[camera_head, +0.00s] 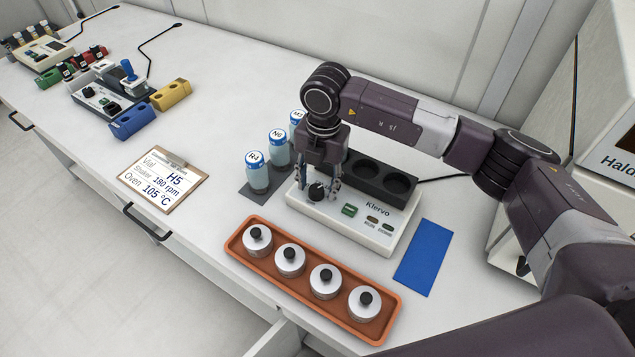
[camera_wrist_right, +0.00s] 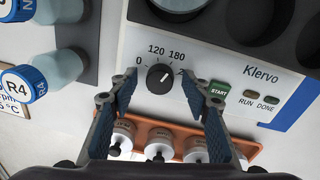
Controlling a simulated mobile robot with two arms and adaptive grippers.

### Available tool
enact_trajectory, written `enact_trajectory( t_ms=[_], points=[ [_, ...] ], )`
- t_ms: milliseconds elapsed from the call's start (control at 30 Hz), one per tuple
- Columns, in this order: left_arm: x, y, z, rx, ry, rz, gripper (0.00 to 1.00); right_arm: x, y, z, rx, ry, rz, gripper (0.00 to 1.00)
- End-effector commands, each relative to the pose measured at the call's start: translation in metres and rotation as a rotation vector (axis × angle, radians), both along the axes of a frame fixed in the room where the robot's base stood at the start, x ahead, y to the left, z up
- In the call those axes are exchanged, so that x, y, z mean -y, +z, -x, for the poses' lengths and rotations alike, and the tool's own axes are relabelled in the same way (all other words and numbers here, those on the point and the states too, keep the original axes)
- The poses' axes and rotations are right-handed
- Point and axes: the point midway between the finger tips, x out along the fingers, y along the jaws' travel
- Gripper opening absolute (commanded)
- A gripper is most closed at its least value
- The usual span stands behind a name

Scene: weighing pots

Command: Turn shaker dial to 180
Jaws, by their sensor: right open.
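The shaker (camera_head: 345,225), a white Klervo box, stands on the bench. Its black dial (camera_head: 316,191) is on the front left of the top face, and it also shows in the right wrist view (camera_wrist_right: 160,78). The scale around it reads 0, 120, 180 and a partly hidden number. A light mark on the dial seems to point up and right, near 180, but it is too small to be sure. My right gripper (camera_head: 319,186) is open over the dial, one finger on each side. In the wrist view both fingers (camera_wrist_right: 162,84) stand apart from it. My left gripper is out of view.
A brown tray (camera_head: 238,247) with several lidded pots lies in front of the shaker. Vials (camera_head: 257,177) stand at its left, a blue mat (camera_head: 425,256) at its right. The green START button (camera_wrist_right: 219,88) is near my right finger.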

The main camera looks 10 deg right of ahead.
Motion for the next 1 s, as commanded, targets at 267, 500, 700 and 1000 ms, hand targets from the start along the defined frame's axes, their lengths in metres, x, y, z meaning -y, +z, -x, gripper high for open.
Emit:
enact_trajectory(
  t_ms=[267,500,700,1000],
  points=[
    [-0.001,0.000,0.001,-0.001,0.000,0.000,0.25,0.002,0.029,0.000,0.004,0.000,0.000,0.44],
    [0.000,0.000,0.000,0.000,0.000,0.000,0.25,0.004,0.082,0.002,0.004,0.001,-0.001,0.44],
    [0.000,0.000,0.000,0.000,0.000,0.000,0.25,0.005,0.111,0.003,0.003,0.000,-0.001,0.44],
    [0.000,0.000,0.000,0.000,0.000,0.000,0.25,0.006,0.120,0.004,0.000,0.000,0.000,0.44]
  ],
)
